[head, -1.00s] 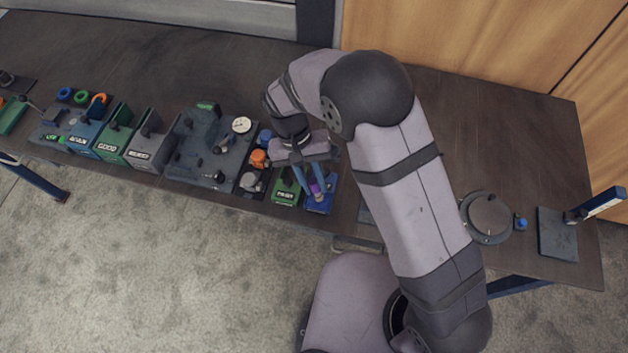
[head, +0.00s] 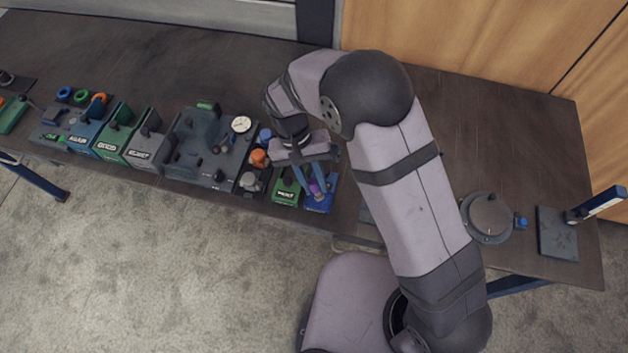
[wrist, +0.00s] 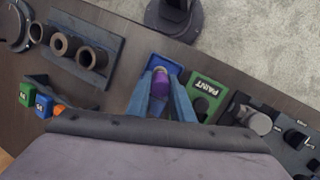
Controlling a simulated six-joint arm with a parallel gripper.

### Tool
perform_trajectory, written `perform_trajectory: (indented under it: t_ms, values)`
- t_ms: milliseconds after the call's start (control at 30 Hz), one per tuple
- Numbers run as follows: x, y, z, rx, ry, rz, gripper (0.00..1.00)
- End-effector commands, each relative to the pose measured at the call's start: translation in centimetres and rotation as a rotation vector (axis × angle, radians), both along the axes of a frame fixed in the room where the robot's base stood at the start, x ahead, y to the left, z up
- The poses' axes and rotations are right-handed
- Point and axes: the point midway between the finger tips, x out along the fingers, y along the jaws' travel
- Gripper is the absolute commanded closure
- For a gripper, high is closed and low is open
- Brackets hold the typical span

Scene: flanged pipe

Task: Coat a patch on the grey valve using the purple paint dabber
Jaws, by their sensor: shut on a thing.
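The purple paint dabber (wrist: 160,80) stands in the blue holder (wrist: 151,66) at the table's front edge. My gripper (wrist: 162,88) is shut on the dabber, with one blue finger on each side of it. In the head view my gripper (head: 314,195) points down at the blue holder (head: 322,207), and the purple part (head: 316,187) shows between the fingers. The green paint pot (head: 286,191) is just left of the holder. The grey valve (head: 250,181) is left of the pot, and it also shows in the wrist view (wrist: 258,122).
An orange valve (head: 258,158) and a blue valve (head: 265,135) are in line with the grey one. Left of them is a dark fixture (head: 205,180) with a gauge (head: 241,124). A round plate (head: 488,216) sits at the right.

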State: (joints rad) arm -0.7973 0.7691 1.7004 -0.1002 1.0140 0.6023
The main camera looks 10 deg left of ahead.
Motion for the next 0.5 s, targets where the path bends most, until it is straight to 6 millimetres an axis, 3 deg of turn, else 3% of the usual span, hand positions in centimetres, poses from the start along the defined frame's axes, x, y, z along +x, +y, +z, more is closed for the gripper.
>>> perform_trajectory:
  t_ms: [500]
  values:
    - [0.01, 0.01, -0.61, 0.000, 0.000, 0.000, 1.00]
